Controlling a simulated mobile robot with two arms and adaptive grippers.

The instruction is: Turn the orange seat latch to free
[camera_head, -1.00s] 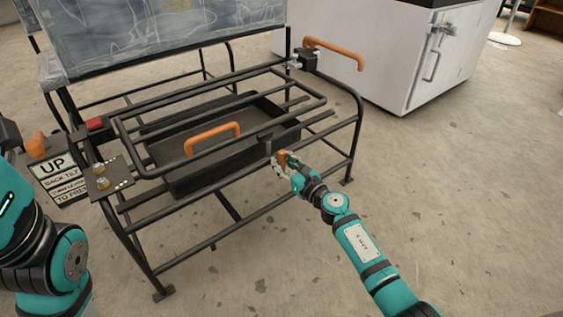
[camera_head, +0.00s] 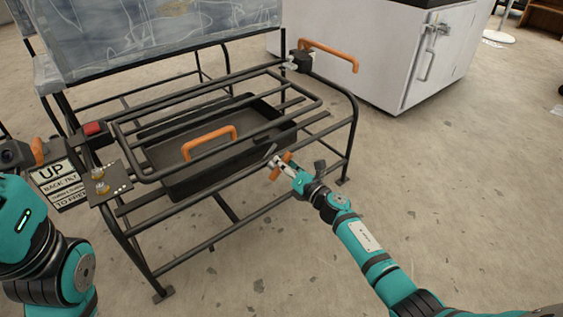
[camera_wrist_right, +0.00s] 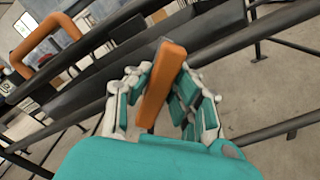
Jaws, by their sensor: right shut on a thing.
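The orange seat latch (camera_head: 286,156) is a small bar at the front right of the black tubular seat frame (camera_head: 318,135). My right gripper (camera_head: 281,165) is shut on it, and the latch's ends stick out on either side of the fingers. In the right wrist view the latch (camera_wrist_right: 163,85) stands slightly tilted between the gripper's pale-linked, teal-padded fingers (camera_wrist_right: 157,100). The fingers hide part of its sides and its mount. My left arm shows at the left edge of the head view, but I cannot see its gripper fingers.
A black tray with an orange handle (camera_head: 208,138) lies under the frame bars. Another orange handle (camera_head: 330,53) is at the back right. A sign (camera_head: 58,182) hangs at the left. A white cabinet (camera_head: 385,55) stands behind. The floor at right is clear.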

